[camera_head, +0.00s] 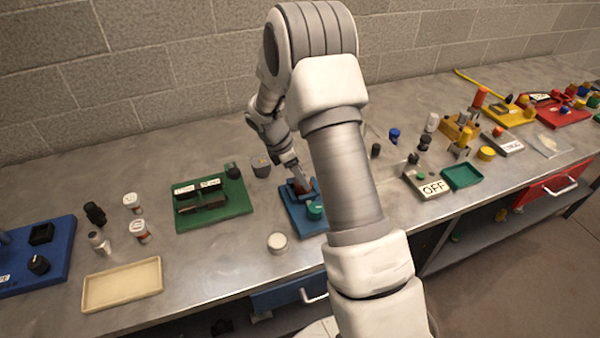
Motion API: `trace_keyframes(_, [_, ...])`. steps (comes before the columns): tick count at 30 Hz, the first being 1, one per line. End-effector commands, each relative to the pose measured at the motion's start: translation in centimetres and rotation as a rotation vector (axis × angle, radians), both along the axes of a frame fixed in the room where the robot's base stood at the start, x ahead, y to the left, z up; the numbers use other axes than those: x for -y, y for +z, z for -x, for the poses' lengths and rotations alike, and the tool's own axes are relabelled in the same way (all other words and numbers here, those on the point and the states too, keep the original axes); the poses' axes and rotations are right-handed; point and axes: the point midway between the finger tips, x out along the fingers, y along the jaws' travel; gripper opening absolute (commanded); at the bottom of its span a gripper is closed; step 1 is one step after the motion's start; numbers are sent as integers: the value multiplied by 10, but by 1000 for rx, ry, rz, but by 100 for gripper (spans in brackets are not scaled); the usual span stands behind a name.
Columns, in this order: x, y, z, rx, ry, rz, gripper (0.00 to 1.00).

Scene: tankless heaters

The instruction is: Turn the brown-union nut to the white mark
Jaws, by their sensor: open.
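My gripper (296,177) reaches down from the back over a small blue board (297,222) in the middle of the bench. It is small in view; its jaws are open. A brown-orange part (301,187), perhaps the brown union nut, shows right at the fingertips, between blue blocks on the board. I cannot tell whether the fingers are around it, touching it or just above it. A teal round knob (315,210) sits on the same board, in front of the brown part. I cannot make out the white mark. My arm covers the area to the right of the board.
A green board (214,221) with dark labelled blocks and a dark grey cup (261,166) stand left of my gripper. A round white lid (277,242) lies in front. A cream tray (122,284) is farther left. An OFF-labelled block (433,188) and green tray (462,177) are right.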

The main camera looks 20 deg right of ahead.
Motion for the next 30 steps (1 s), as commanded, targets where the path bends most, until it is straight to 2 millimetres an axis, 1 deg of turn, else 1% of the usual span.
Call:
trace_keyframes(6, [0, 0, 0, 0, 0, 0, 77])
trace_keyframes(8, [0, 0, 0, 0, 0, 0, 66])
trace_keyframes(9, [0, 0, 0, 0, 0, 0, 59])
trace_keyframes(11, [0, 0, 0, 0, 0, 1, 48])
trace_keyframes(12, [0, 0, 0, 0, 0, 0, 41])
trace_keyframes(19, [0, 0, 0, 0, 0, 1, 0])
trace_keyframes(26, [0, 0, 0, 0, -10, 1, 0])
trace_keyframes(30, [0, 0, 0, -1, -46, 2, 0])
